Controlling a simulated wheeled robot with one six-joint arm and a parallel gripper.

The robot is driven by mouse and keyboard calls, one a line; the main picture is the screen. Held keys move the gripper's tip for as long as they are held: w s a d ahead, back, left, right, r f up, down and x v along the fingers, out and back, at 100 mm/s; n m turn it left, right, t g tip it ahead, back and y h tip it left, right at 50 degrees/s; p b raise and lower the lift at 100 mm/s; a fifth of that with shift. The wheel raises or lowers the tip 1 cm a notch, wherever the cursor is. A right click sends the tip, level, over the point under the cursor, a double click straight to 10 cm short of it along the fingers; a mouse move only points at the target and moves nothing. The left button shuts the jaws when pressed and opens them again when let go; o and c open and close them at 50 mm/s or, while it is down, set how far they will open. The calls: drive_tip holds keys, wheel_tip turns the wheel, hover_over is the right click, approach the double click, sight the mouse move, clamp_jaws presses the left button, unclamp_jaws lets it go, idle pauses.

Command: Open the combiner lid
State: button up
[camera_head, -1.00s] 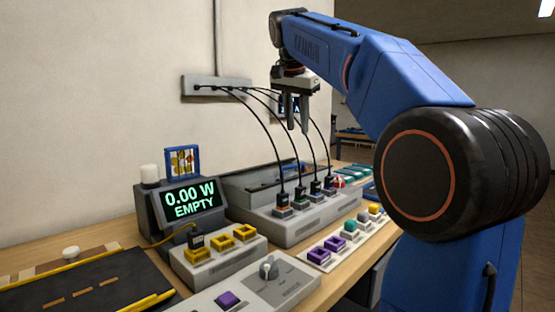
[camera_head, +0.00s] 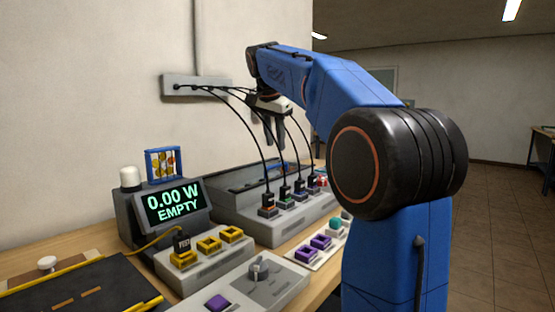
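The combiner (camera_head: 285,228) is a long grey unit on the bench, with several black cables plugged into coloured sockets along its front. Behind the sockets, a darker grey panel that looks like its lid (camera_head: 235,190) spans the back. A small blue bar (camera_head: 276,167) shows near the panel's far end. I cannot tell the lid's exact angle. My gripper (camera_head: 275,141) points down above the far part of the combiner, among the cables. Its two fingers show a gap with nothing between them, and they look clear of the panel.
Cables arch from a wall strip (camera_head: 195,86) past my gripper to the sockets. A display (camera_head: 174,203) reading "0.00 W EMPTY" stands left of the combiner. A yellow-socketed box (camera_head: 205,262) and a knob panel (camera_head: 255,290) are in front. Open floor (camera_head: 500,220) lies at right.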

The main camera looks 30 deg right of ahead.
sight(278, 165)
drive_tip(key=x, duration=0.7)
drive_tip(key=shift+d+f, duration=0.1)
drive_tip(key=shift+f, duration=0.15)
clamp_jaws()
